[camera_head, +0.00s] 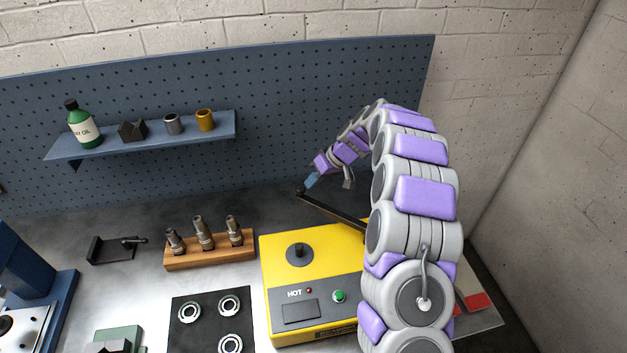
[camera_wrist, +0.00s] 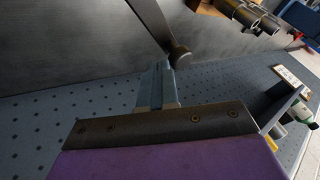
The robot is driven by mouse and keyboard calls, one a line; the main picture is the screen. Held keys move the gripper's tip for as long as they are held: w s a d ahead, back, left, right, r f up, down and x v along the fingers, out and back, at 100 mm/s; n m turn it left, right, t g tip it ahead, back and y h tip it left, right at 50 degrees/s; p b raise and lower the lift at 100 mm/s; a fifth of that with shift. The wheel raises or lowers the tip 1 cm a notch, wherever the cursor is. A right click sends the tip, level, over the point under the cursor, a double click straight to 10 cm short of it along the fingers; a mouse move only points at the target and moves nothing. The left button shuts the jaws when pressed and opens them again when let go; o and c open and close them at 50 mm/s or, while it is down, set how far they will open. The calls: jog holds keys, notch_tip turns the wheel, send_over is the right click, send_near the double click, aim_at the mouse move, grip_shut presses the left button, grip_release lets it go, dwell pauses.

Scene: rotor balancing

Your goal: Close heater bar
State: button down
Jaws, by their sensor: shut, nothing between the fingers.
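The yellow heater (camera_head: 315,255) stands on the bench with a short black post on top, a HOT label and a green button. Its dark heater bar (camera_head: 332,213) runs from behind my arm to the upper left, past the heater's back edge, ending in a round knob (camera_head: 301,190). The bar's right end is hidden by my arm. My gripper (camera_head: 311,181) is shut and empty, close to the knob. In the wrist view the bar (camera_wrist: 152,20) and its knob (camera_wrist: 181,54) lie just beyond my blue fingertips (camera_wrist: 160,68); I cannot tell whether they touch.
A wooden block (camera_head: 210,254) with several metal collets stands left of the heater. A black plate (camera_head: 203,327) with bearing rings lies in front of it. A blue pegboard (camera_head: 290,110) with a shelf (camera_head: 150,140) rises behind. Bare bench shows behind the wooden block.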

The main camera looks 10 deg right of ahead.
aim_at(300, 196)
jog(key=s+a+n+g+b, duration=0.1)
jog(key=s+a+n+b, duration=0.1)
jog(key=s+a+n+g+b, duration=0.1)
jog(key=s+a+b, duration=0.2)
jog(key=shift+f+n+b, duration=0.2)
jog(key=shift+n+b, duration=0.1)
jog(key=shift+n, duration=0.1)
jog(key=s+a+n+g+b, duration=0.2)
jog(key=s+a+n+b, duration=0.1)
jog(key=s, duration=0.6)
jog(key=shift+r+n+b, duration=0.2)
jog(key=shift+n+b, duration=0.2)
jog(key=shift+b, duration=0.1)
